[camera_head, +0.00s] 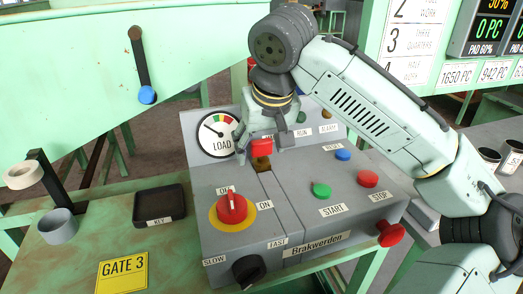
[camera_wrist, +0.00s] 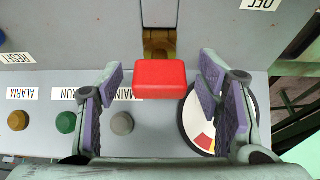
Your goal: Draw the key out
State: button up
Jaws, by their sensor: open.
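The key shows as a red block-shaped head (camera_head: 261,147) at a brass lock (camera_head: 261,164) on the grey control console (camera_head: 215,172). In the wrist view the red key head (camera_wrist: 161,79) stands in front of the brass lock (camera_wrist: 160,45); its shaft is hidden. My gripper (camera_head: 261,153) points down over the key. In the wrist view my gripper (camera_wrist: 161,88) is open, one finger on each side of the key head, with a gap on both sides. A black tray (camera_head: 173,212) labelled KEY lies on the green table, left of the console, and looks empty.
A red rotary switch (camera_head: 232,208) and a black knob (camera_head: 249,269) stand on the console front. Green START (camera_head: 321,190) and red STOP (camera_head: 368,179) buttons are at right. A round LOAD gauge (camera_head: 218,132) is behind.

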jog(key=shift+c, duration=0.5)
jog(key=c, duration=1.2)
